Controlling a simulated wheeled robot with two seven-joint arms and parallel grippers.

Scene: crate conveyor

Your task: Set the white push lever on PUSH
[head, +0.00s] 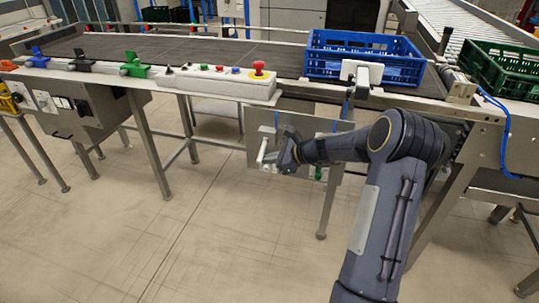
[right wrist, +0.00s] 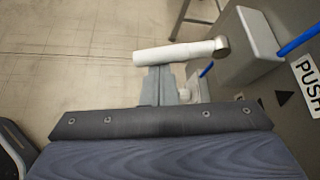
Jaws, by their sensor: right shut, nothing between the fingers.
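The white push lever (head: 262,151) is on a grey panel (head: 254,133) below the conveyor's front edge. In the right wrist view the lever's white handle (right wrist: 172,53) lies roughly crosswise, joined at its right end to a grey metal pivot. The black-on-white PUSH label (right wrist: 308,82) is at the right edge, to the right of the lever. My right gripper (head: 278,158) is shut and empty beside the lever. In the right wrist view its fingers (right wrist: 160,74) end at the handle's near side; whether they touch it I cannot tell. My left gripper is out of view.
A blue crate (head: 408,64) stands on the conveyor above the panel, with a green crate (head: 500,60) to its right. A control box with buttons (head: 220,86) and a red emergency knob is left of it. Steel legs stand below; the floor in front is clear.

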